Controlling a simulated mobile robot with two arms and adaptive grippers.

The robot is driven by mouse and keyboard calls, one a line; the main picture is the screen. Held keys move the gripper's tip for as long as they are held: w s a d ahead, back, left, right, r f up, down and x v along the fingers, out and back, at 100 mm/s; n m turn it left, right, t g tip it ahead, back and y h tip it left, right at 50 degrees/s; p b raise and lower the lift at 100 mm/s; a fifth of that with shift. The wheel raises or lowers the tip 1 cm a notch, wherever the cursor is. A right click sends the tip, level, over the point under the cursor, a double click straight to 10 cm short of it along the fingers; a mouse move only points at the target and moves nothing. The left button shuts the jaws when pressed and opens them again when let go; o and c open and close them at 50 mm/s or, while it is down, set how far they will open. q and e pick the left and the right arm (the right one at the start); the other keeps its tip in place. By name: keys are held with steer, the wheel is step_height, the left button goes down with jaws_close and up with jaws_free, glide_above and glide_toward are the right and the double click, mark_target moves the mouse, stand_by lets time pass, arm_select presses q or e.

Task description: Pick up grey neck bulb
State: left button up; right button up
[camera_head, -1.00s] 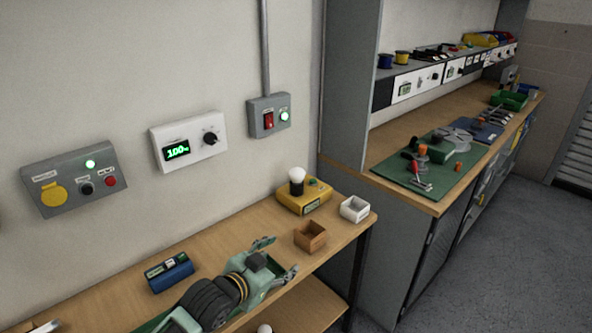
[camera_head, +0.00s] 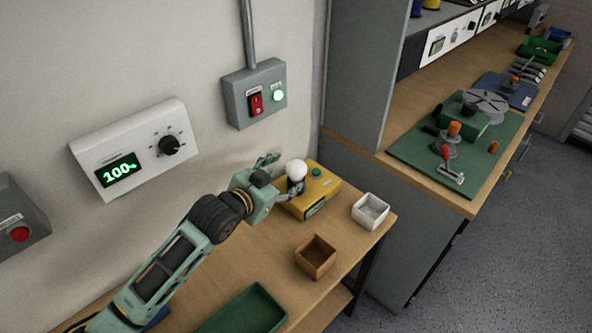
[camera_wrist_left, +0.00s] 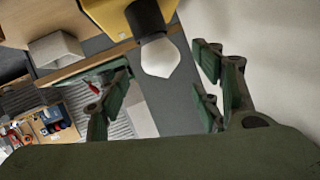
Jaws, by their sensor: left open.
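A white bulb (camera_head: 297,170) with a dark grey neck stands upright in the yellow tester box (camera_head: 322,191) at the back end of the bench. In the left wrist view the bulb (camera_wrist_left: 160,58) and its dark neck (camera_wrist_left: 147,19) show clearly, set into the yellow box (camera_wrist_left: 100,12). My left gripper (camera_head: 281,175) is open beside the bulb, on its left in the head view. In the wrist view its fingers (camera_wrist_left: 160,88) stand apart on either side of the bulb's line, with no visible contact. My right gripper is not in view.
A white open box (camera_head: 370,211) and a brown open box (camera_head: 315,257) stand right of and in front of the tester. A green tray (camera_head: 247,311) lies nearer. The wall carries a grey switch box (camera_head: 256,93) and a white dial panel (camera_head: 135,148) close to my arm.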

mark_target(293, 172)
arm_select(q)
steer(key=shift+w+d, duration=0.1)
steer(key=shift+d, duration=0.05)
steer(key=shift+w+d+f, duration=0.15)
steer(key=shift+w+d, duration=0.05)
steer(key=shift+w, duration=0.05)
steer(key=p+x, duration=0.1)
steer(key=x, duration=0.3)
steer(key=shift+w+d+f, duration=0.15)
steer(key=shift+w+f, duration=0.05)
steer(key=shift+f, duration=0.05)
steer(key=shift+c, duration=3.2)
steer(key=c, duration=0.7)
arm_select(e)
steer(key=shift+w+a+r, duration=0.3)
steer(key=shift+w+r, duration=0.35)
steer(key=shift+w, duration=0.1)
arm_select(q)
steer(key=shift+r, duration=0.15)
